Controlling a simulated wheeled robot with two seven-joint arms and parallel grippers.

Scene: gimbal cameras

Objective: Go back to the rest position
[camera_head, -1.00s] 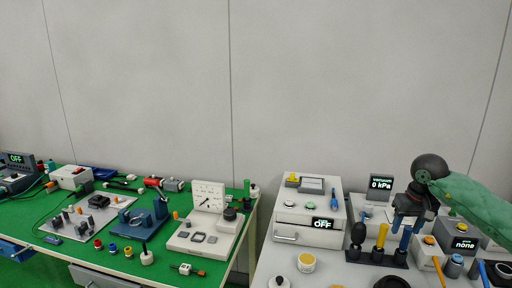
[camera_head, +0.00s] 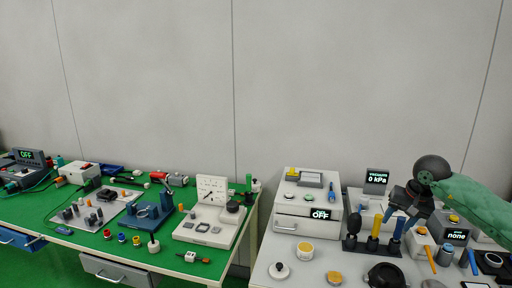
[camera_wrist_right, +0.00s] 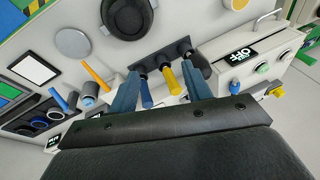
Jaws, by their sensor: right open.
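My right gripper (camera_head: 398,222) is at the right of the head view, on the end of my green-sleeved arm. Its two blue fingers are apart with nothing held between them, and they point down and left. In the head view they overlap the area just behind a dark rack (camera_head: 372,248) with several upright tools, including a yellow-handled one (camera_head: 376,227) and a blue one (camera_head: 398,230). In the right wrist view the open fingers (camera_wrist_right: 161,68) frame the yellow handle (camera_wrist_right: 170,78) and a blue handle (camera_wrist_right: 146,93); contact cannot be told. My left gripper is not in view.
A white oven-like box (camera_head: 309,212) reading OFF stands left of the rack. A vacuum display (camera_head: 376,178) reads 0 kPa. A green-topped bench (camera_head: 62,247) with instruments stands at left. The wall above is clear.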

